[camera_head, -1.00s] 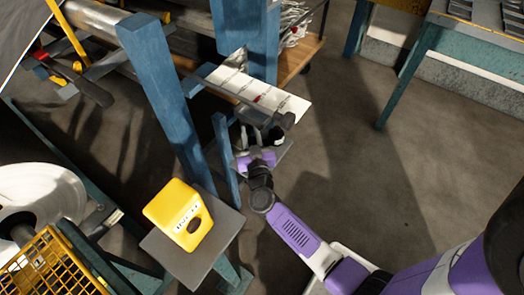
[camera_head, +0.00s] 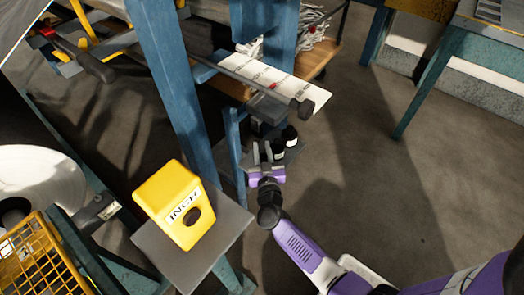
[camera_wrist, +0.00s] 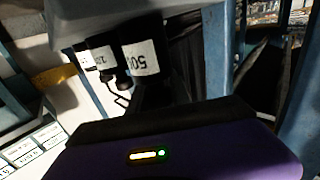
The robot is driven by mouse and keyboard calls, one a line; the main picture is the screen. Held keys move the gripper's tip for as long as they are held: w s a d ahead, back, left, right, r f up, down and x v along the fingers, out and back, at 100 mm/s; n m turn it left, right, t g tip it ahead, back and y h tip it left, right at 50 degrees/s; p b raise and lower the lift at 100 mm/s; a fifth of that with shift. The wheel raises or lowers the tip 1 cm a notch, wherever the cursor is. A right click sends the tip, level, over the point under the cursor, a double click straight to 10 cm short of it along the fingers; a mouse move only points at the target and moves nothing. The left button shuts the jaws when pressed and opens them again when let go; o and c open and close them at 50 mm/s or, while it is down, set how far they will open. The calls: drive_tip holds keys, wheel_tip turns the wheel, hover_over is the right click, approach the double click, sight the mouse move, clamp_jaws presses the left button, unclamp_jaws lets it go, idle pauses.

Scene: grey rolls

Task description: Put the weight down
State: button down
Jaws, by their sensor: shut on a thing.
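My gripper (camera_head: 266,156) is at the small grey shelf (camera_head: 293,156) beside the blue post in the head view. It is shut on a black weight with a white label, largely hidden by the fingers. Black weights with white labels (camera_head: 289,134) stand close together on the shelf. In the wrist view, the nearest weight (camera_wrist: 142,60) has an upside-down label reading "50", just beyond the gripper's dark edge. Another labelled weight (camera_wrist: 101,55) is beside it. Whether the held weight touches the shelf I cannot tell.
A metal bar with a dark end knob (camera_head: 305,107) and a white printed plate (camera_head: 270,75) hang above the shelf. A blue post (camera_head: 180,100) stands at left. A yellow box marked "INCH" (camera_head: 167,205) sits on a grey plate in front. Floor at right is clear.

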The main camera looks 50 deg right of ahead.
drive_tip(key=c, duration=1.2)
unclamp_jaws()
drive_tip(key=shift+f, duration=0.1)
drive_tip(key=shift+s+a, duration=0.1)
drive_tip(key=shift+s, duration=0.05)
drive_tip(key=s+a+r+n+t+y+p, duration=0.1)
drive_tip(key=s+a+r+n+t+y, duration=0.2)
drive_tip(key=s+a, duration=0.65)
drive_tip(key=s+a+r+n+y+p, duration=0.1)
drive_tip(key=s+a+r+y+p, duration=0.15)
drive_tip(key=s+a+r, duration=0.5)
drive_tip(key=s+a+r+n+y, duration=0.1)
drive_tip(key=s+a+r+y, duration=0.1)
drive_tip(key=s+r, duration=0.1)
drive_tip(key=s+a+r+n+g+y, duration=0.1)
drive_tip(key=s+a+r+n+y, duration=0.1)
drive_tip(key=s+r, duration=0.2)
drive_tip(key=s+a+r+n+y, duration=0.1)
drive_tip(key=s+a+r+y, duration=0.1)
drive_tip(key=s, duration=0.5)
drive_tip(key=shift+s+a+r+n+y+b, duration=0.1)
drive_tip(key=shift+r+n+y+b, duration=0.1)
drive_tip(key=shift+r, duration=0.15)
drive_tip(key=shift+s+a+r+n+y+b, duration=0.1)
drive_tip(key=shift+r+y, duration=0.05)
drive_tip(key=shift+r, duration=0.2)
